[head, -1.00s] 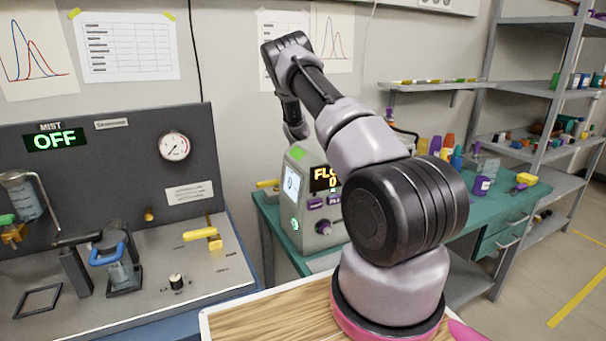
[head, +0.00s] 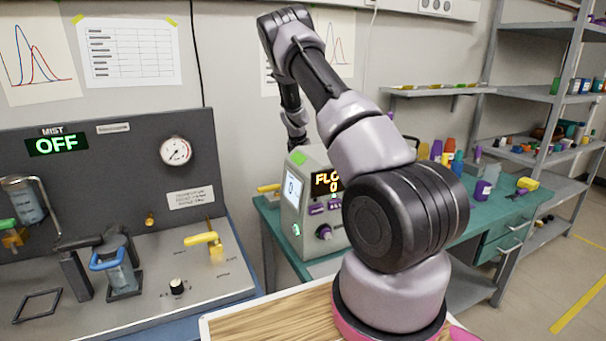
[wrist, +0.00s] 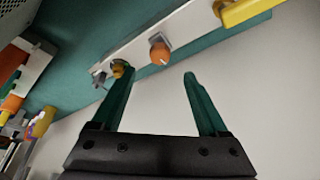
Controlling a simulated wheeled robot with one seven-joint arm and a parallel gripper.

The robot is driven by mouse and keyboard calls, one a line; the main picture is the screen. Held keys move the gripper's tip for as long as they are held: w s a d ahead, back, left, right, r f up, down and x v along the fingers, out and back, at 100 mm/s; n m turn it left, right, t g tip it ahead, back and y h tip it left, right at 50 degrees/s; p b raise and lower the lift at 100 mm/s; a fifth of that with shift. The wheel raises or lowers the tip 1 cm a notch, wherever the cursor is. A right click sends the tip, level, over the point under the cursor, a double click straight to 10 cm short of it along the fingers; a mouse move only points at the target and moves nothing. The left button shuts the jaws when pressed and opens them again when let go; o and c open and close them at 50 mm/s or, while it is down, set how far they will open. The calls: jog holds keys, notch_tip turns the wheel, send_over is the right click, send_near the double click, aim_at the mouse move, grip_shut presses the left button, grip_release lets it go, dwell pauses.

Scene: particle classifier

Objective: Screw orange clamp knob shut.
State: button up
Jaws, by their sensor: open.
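In the wrist view, a round orange knob (wrist: 160,52) with a small grey bracket sits on a pale rail. A smaller yellow-orange knob (wrist: 120,68) on the same rail is at the left fingertip and partly covered by it; I cannot tell whether they touch. I cannot tell for sure which is the clamp knob, or how far either is screwed in. My gripper (wrist: 157,75) is open, its two teal fingers apart with nothing between them, and the round orange knob shows just beyond the gap. In the head view the gripper is hidden.
A yellow handle (wrist: 245,11) sits on the rail at upper right. In the head view, a grey instrument (head: 318,215) with a lit display stands on a green bench (head: 410,225) behind my arm. A panel (head: 110,165) reading MIST OFF is at left.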

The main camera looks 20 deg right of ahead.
jog(key=shift+v, duration=1.45)
